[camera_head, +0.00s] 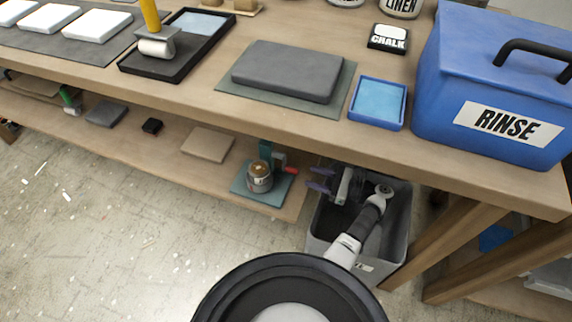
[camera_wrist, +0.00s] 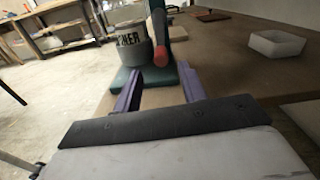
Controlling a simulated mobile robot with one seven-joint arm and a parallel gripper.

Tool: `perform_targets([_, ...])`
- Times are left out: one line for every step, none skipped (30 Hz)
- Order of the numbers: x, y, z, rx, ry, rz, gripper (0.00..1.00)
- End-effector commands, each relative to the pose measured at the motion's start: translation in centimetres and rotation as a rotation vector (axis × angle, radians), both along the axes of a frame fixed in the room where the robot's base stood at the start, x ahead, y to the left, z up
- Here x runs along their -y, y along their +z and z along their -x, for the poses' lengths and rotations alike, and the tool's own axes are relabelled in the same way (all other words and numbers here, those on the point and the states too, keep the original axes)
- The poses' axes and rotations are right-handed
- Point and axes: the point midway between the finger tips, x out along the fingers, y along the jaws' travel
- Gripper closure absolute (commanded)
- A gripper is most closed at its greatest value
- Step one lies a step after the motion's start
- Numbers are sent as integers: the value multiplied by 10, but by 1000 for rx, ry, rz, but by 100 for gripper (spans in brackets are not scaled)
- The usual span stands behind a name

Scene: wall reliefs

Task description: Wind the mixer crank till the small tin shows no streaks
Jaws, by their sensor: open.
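A small tin (camera_head: 260,177) with a brownish top stands on the mixer's teal base (camera_head: 246,190) on the low shelf. In the wrist view the tin (camera_wrist: 131,45) carries dark lettering, partly cut off. The mixer crank's red handle (camera_head: 291,170) sticks out to the right of the tin; its end (camera_wrist: 161,56) faces the wrist camera. My gripper (camera_head: 321,179) is right of the crank with purple fingers. In the wrist view my gripper (camera_wrist: 159,88) is open and empty, its fingers pointing toward the mixer, apart from the handle. Any streaks in the tin are too small to tell.
The workbench top (camera_head: 190,95) overhangs the low shelf (camera_head: 150,140). A grey bin (camera_head: 395,245) stands below my arm. A blue RINSE box (camera_head: 470,80) sits on the bench. In the wrist view a white open container (camera_wrist: 276,44) stands at right. Floor is open at left.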

Motion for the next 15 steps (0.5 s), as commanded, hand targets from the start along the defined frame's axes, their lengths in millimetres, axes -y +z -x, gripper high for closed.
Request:
perform_targets([-12, 1, -3, -1, 5, 1, 58])
perform_targets([-19, 1, -5, -1, 5, 0, 58])
perform_targets([-27, 1, -8, -1, 4, 0, 58])
perform_targets([-33, 1, -10, -1, 5, 0, 58])
perform_targets([-39, 1, -12, -1, 4, 1, 58])
perform_targets([-48, 1, -15, -1, 5, 1, 58])
perform_targets([-53, 1, -17, -1, 4, 0, 58])
perform_targets([-58, 1, -19, -1, 4, 0, 58])
perform_targets([-65, 1, -21, -1, 3, 0, 58])
perform_targets([-70, 1, -22, -1, 3, 0, 58])
perform_targets([-74, 0, -24, -1, 2, 1, 58])
perform_targets([-80, 0, -26, -1, 3, 1, 58])
perform_targets([-83, 0, -27, 0, 3, 1, 58])
perform_targets([-86, 0, -28, 0, 2, 0, 58])
perform_targets([-90, 0, -29, 0, 1, 0, 58])
